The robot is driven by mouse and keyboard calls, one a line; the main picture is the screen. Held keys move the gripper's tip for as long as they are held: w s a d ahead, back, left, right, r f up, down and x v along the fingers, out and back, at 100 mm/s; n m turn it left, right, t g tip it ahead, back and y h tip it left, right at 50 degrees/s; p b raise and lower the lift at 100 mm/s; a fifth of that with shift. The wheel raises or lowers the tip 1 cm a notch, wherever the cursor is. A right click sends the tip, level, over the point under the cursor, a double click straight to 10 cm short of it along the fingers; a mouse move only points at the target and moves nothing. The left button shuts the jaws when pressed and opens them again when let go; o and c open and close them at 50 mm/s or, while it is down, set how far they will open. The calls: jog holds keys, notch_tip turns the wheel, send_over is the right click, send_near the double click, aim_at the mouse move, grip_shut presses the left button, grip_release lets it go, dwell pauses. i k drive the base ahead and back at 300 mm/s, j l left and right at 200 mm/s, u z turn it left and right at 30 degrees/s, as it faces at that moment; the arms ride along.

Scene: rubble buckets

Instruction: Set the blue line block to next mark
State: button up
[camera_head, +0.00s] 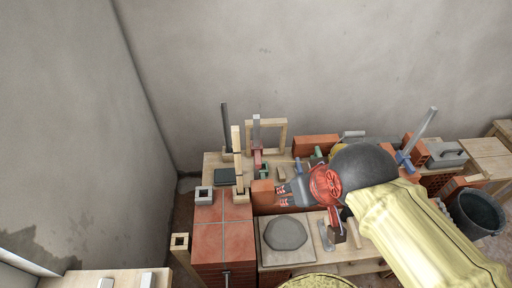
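A small blue piece (403,159), which looks like the blue line block, sits low on a slanted grey post (423,132) at the right of the bench. Marks on the post are too small to make out.
A red piece (257,158) sits on another grey post, beside a wooden frame (282,138). A dark post (225,128) stands further left. A mortar board (287,256) lies in front, right of red tiles (222,238). A dark bucket (477,214) is at right.

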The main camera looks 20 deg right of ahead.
aim_at(405, 161)
jog(key=z, duration=1.8)
jog(key=i+l, duration=0.4)
jog(key=i+l+z, duration=0.1)
jog(key=i+l, duration=0.15)
jog(key=i, duration=0.1)
